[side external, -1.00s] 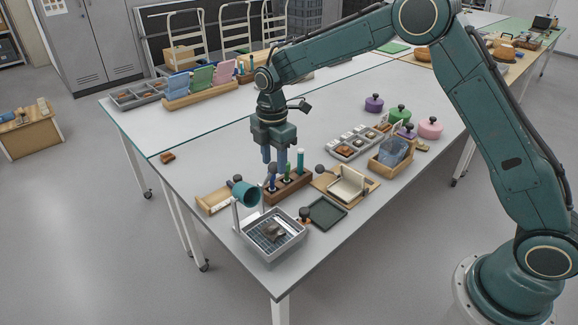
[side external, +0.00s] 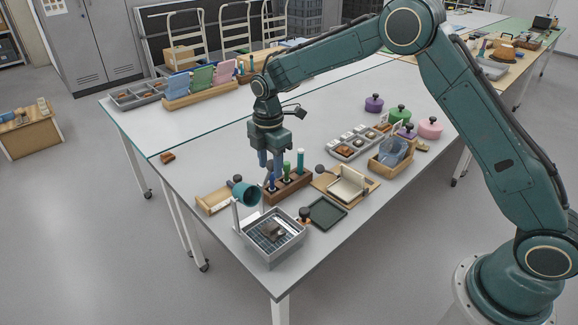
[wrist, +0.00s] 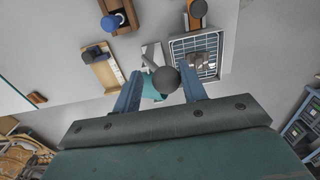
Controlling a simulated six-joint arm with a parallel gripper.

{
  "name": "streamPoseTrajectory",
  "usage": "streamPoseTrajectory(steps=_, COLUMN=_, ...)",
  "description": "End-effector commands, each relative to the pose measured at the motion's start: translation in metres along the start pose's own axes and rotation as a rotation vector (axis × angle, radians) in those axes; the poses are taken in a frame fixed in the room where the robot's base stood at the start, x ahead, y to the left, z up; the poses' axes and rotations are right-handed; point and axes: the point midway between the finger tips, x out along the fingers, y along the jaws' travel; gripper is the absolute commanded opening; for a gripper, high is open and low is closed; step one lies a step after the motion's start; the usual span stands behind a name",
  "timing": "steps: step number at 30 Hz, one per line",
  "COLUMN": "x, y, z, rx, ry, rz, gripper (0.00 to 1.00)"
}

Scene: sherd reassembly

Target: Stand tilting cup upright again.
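The teal tilting cup (side external: 246,194) hangs on a white bracket at the back left of a grey basin (side external: 297,236). It lies tipped over, with its mouth toward the basin. A dark ball knob (side external: 237,181) is on its back side. A brown sherd (side external: 273,230) lies on the basin's grid. My gripper (side external: 270,163) points down above and behind the cup, clear of it. In the wrist view its blue fingers (wrist: 162,97) are apart and empty. The cup (wrist: 151,92) shows between them, partly covered by a dark ball (wrist: 166,80).
A wooden rack (side external: 290,187) with coloured handles stands close beside the gripper. A wooden tray (side external: 214,200) lies left of the cup. A dark green tray (side external: 326,212) and a wooden board with a cream block (side external: 347,187) are to the right.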

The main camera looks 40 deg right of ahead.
Motion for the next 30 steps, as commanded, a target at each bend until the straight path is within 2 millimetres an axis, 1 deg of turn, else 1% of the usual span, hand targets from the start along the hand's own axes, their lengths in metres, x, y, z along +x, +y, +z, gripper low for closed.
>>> streamPoseTrajectory(steps=11, x=-0.003, y=0.017, z=0.0, rx=0.001, ry=0.0, rz=0.002, gripper=0.41)
streamPoseTrajectory(steps=30, x=-0.002, y=0.043, z=0.0, rx=0.001, ry=0.0, rz=0.002, gripper=0.41)
